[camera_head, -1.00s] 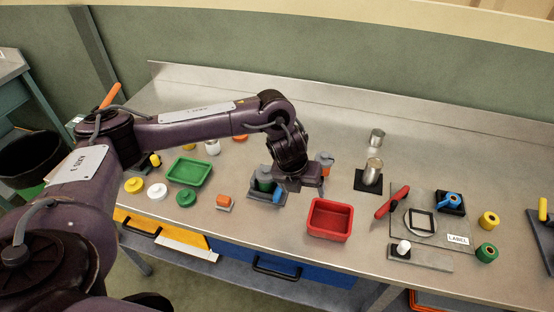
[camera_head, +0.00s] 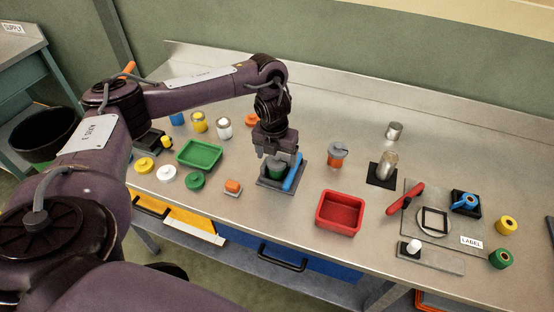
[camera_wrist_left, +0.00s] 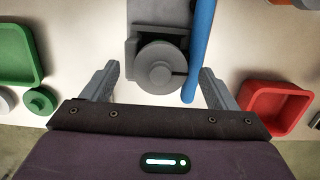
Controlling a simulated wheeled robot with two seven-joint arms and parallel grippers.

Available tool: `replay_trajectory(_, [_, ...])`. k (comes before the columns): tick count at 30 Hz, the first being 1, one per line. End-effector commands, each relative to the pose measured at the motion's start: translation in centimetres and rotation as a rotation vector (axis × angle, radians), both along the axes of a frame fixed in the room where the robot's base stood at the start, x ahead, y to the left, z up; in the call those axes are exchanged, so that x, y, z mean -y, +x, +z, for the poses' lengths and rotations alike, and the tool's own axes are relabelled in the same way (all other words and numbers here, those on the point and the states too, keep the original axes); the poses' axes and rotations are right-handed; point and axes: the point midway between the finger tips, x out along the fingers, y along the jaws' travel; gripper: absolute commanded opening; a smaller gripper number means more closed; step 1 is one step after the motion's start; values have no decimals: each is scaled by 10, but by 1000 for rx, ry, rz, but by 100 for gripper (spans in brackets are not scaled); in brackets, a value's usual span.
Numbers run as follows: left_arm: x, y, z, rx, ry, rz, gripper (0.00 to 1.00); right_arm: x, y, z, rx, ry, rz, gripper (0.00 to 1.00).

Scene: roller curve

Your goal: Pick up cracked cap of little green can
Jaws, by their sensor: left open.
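The little green can (camera_head: 279,174) stands in a grey holder (camera_head: 265,184) near the front of the bench. Its grey round cap (camera_wrist_left: 160,68) has a raised knob and a dark line at its right side in the left wrist view. A blue bar (camera_head: 293,172) is along the holder's right side. My left gripper (camera_head: 275,157) is open and empty, pointing down over the can. In the left wrist view its fingers (camera_wrist_left: 160,80) are to the left and right of the cap, apart from it. My right gripper is not in view.
A green tray (camera_head: 199,153) is to the left and a red tray (camera_head: 339,212) to the right. Several loose lids lie at the left front.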

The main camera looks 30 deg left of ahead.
Motion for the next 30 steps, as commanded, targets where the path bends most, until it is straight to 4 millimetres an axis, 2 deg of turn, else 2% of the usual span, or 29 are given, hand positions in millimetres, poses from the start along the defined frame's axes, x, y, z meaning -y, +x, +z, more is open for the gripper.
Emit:
replay_trajectory(8, [0,1,-5,2,0,1,80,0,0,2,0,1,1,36])
replay_trajectory(21, [0,1,-5,2,0,1,27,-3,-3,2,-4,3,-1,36])
replay_trajectory(30, [0,1,-2,3,1,1,26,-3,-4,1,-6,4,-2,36])
